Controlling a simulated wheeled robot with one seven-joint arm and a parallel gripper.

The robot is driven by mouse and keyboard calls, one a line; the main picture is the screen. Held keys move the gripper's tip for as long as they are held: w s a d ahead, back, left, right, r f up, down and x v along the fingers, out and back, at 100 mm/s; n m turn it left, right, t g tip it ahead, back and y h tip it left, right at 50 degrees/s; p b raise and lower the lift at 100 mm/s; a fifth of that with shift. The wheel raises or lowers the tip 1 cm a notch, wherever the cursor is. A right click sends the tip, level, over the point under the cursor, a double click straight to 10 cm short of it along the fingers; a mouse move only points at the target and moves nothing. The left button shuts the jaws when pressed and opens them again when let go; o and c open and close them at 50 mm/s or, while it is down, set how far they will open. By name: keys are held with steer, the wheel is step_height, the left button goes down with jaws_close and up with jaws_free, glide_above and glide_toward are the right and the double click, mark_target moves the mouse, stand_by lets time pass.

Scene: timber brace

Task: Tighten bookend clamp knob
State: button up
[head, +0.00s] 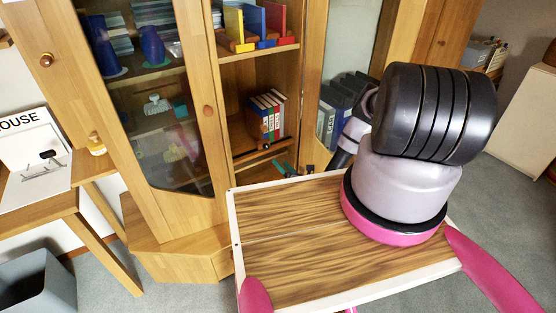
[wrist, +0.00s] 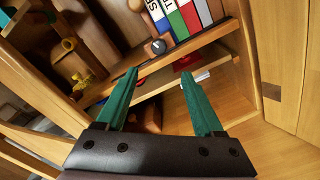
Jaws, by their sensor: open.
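A small round dark knob with a pale mark (wrist: 157,46) sits at the front edge of the book shelf in the wrist view, beside the books. It also shows as a tiny dark spot (head: 265,146) below the books in the head view. The rest of the clamp is not clear. My gripper (wrist: 160,73) has two green fingers spread apart with nothing between them. In the wrist view the knob lies just beyond the fingertips, apart from them. In the head view the green fingers (head: 285,168) show small, below and right of the knob, inside the cabinet opening.
Upright books (wrist: 190,18) stand on the shelf close behind the knob. The shelf board (wrist: 205,38) and a lower ledge lie near my fingers. A glass cabinet door (head: 150,100) is left, another pane right. A desk (head: 75,195) stands farther left.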

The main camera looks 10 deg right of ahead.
mark_target(267, 147)
steer(key=w+a+n, duration=0.1)
steer(key=w+n, duration=0.2)
steer(key=w+a+n, duration=0.1)
steer(key=w+n, duration=0.1)
steer(key=w, duration=0.2)
steer(key=w+a+n, duration=0.1)
steer(key=w+n, duration=0.2)
steer(key=w, duration=0.1)
steer(key=shift+w+a+r+n, duration=0.2)
steer(key=shift+a+r+n, duration=0.1)
steer(key=shift+r, duration=0.1)
jaws_close()
